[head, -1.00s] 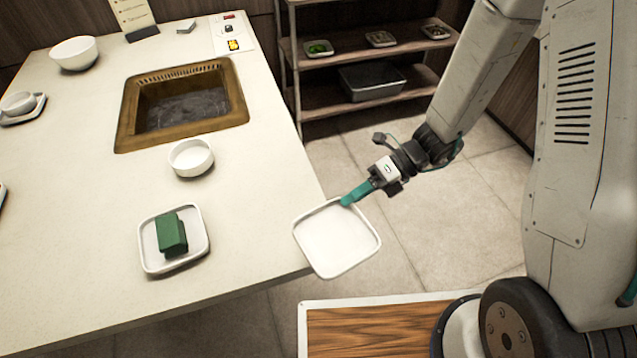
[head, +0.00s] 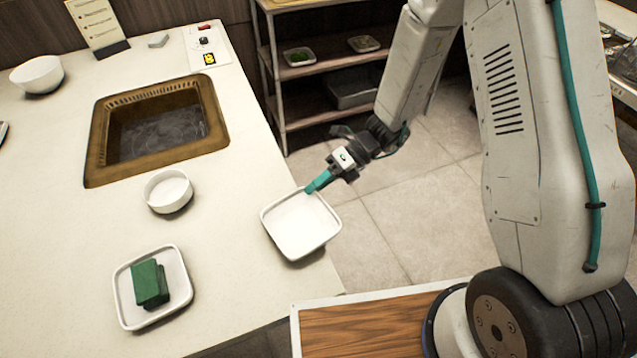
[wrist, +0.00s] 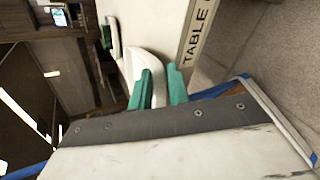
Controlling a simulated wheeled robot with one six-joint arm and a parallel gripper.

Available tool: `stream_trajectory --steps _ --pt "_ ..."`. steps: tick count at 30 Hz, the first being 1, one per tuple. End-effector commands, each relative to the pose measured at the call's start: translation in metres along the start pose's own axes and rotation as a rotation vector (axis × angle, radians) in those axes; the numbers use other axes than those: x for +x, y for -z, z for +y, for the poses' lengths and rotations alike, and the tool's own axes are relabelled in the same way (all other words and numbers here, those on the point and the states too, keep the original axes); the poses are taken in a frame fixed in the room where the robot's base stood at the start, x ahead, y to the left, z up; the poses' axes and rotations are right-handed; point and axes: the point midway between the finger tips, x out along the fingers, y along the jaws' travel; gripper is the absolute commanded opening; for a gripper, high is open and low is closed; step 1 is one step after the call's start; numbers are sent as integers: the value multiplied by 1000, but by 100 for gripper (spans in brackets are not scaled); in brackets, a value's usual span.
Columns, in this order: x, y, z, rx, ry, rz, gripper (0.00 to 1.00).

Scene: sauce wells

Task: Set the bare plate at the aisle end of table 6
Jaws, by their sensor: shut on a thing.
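My gripper (head: 318,183) is shut on the rim of a bare white square plate (head: 300,226) at the plate's far right corner. In the head view the plate is over the right edge of the white table (head: 230,240); I cannot tell whether it touches the top. In the wrist view the teal fingers (wrist: 163,88) close on the white plate (wrist: 147,64). A sign reading "TABLE" (wrist: 195,45) runs along the table's edge; its number is cut off.
A plate with a green block (head: 150,283) stands left of the held plate. A white bowl (head: 168,191) sits by the brown-framed sunken basin (head: 100,150). A shelf rack (head: 290,100) stands behind the aisle.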

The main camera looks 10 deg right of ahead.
Motion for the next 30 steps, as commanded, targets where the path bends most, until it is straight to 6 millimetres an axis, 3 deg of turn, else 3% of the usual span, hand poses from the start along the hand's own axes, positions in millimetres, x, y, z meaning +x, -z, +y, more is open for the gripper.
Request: stream_trajectory --steps 3,8,9,11,22,26,30 --pt "4 3 -12 2 1 -5 0" --pt "3 3 -12 0 3 -7 0" --pt "3 3 -13 0 3 -6 23" --pt "3 3 -12 0 3 -6 40" --pt "0 2 -11 -2 2 -4 40" --pt "-18 2 -12 -2 4 -7 40" --pt "-49 2 -12 -2 5 -8 40"
